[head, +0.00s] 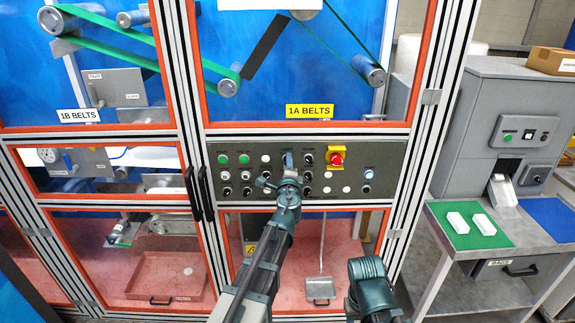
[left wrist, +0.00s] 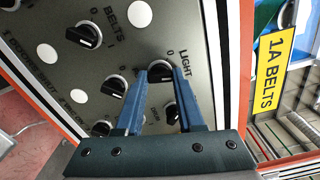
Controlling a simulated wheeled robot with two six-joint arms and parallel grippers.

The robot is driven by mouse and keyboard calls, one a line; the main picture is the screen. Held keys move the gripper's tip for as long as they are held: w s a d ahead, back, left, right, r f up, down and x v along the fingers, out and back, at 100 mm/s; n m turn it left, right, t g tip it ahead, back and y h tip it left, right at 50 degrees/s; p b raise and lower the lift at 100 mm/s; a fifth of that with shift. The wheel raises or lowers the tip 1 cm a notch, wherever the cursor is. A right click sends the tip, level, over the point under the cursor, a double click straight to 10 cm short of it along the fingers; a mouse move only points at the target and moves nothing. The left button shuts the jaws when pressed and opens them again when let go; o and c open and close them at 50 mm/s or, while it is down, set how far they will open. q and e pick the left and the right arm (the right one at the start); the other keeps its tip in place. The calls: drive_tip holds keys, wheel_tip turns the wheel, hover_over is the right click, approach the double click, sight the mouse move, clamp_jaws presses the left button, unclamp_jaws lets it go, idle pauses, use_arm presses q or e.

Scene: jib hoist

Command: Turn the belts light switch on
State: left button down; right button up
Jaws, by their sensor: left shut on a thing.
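The grey control panel (head: 385,155) sits below the yellow 1A BELTS sign (head: 310,111). My left gripper (head: 288,160) reaches the panel's upper middle and hides the switch there in the head view. In the left wrist view, my left gripper (left wrist: 160,76) has its two blue fingers on either side of a black rotary switch (left wrist: 158,66) beside the label LIGHT (left wrist: 185,62). It is shut on that switch. The knob's pointer is mostly hidden, so I cannot tell its setting. My right gripper is not in view.
Another black knob (left wrist: 85,36) is beside the label BELTS; a further knob (left wrist: 172,113) is close beside the right finger. A red emergency stop (head: 336,158) is right of my left gripper. Black door handles (head: 199,193) stand left of the panel.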

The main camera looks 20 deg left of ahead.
use_arm(q)
drive_tip(key=m, duration=0.6)
drive_tip(key=shift+m, duration=0.4)
idle(0.4)
drive_tip(key=c, duration=0.5)
unclamp_jaws()
drive_tip(key=shift+f, duration=0.1)
drive_tip(key=shift+s, duration=0.1)
